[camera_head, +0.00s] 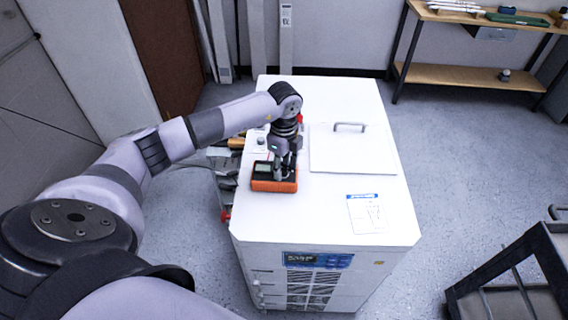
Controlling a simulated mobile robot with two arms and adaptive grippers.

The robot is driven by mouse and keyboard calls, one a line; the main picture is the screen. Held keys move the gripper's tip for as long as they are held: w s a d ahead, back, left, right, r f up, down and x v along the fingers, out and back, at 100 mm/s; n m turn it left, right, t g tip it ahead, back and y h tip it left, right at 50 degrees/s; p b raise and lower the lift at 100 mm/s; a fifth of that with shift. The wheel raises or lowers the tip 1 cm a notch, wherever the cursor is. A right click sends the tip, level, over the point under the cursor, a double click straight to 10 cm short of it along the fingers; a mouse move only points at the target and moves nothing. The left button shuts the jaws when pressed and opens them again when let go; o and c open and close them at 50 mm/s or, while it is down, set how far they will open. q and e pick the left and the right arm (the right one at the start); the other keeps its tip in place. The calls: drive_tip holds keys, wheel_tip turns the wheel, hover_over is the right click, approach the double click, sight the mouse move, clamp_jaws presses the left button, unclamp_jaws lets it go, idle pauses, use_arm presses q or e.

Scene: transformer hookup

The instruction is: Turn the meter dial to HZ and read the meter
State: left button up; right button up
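The meter (273,184) is an orange box with a dark face and a small greenish display. It lies on the white top of the cabinet (330,215), near its left edge. My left gripper (283,176) points down over the meter's face, at or just above the dial area. The gripper and wrist hide the dial, so I cannot see its setting or whether the fingers touch it. The display is too small to read. I cannot tell whether the fingers are open or shut. My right gripper is not in view.
A white lid with a handle (350,127) lies right of the meter on the cabinet top. A printed sheet (367,213) lies toward the front right. A wooden shelf (470,76) stands at the back right, and a dark metal frame (515,275) at the lower right.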

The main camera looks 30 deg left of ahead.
use_arm(q)
drive_tip(key=shift+c, duration=0.5)
clamp_jaws()
